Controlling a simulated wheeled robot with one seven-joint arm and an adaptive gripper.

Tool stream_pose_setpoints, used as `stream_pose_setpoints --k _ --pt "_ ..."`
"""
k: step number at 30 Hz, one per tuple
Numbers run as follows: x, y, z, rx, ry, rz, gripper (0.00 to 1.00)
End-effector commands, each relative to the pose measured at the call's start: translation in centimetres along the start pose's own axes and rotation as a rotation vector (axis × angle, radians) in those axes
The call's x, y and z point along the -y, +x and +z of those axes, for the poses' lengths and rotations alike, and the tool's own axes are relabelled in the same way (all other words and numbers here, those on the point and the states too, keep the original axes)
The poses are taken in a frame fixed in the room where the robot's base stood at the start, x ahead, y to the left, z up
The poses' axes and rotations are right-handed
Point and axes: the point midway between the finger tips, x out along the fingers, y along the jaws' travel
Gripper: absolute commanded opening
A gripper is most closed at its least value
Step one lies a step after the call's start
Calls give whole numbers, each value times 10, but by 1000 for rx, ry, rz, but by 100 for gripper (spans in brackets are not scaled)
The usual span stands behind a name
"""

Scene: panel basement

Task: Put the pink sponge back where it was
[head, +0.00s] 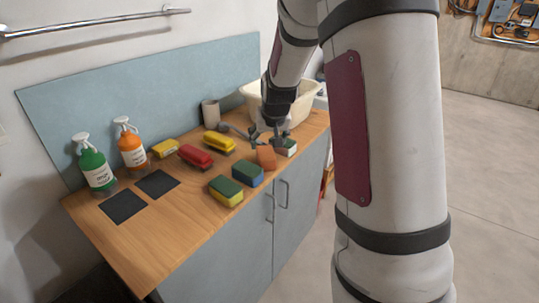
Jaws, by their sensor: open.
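A salmon-orange block (266,157), the closest to a pink sponge in view, is on the wooden counter (180,232) near its right end. No other pink sponge shows. My gripper (270,138) is open and points down close behind and above this block. I cannot tell whether a finger touches it. A white sponge with a dark green top (290,148) is right beside it, partly behind a finger. My arm hides part of the counter's right end.
A blue-green sponge (248,173) and a yellow-green sponge (226,191) are to the left.

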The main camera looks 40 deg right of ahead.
Motion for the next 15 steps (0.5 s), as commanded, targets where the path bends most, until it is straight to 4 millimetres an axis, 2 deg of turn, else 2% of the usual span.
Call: stream_pose_setpoints --k 4,8,15 --pt "21 -44 8 8 -29 -36 65" --pt "45 -102 31 31 -78 -81 65" --pt "73 -199 99 84 -186 -147 65"
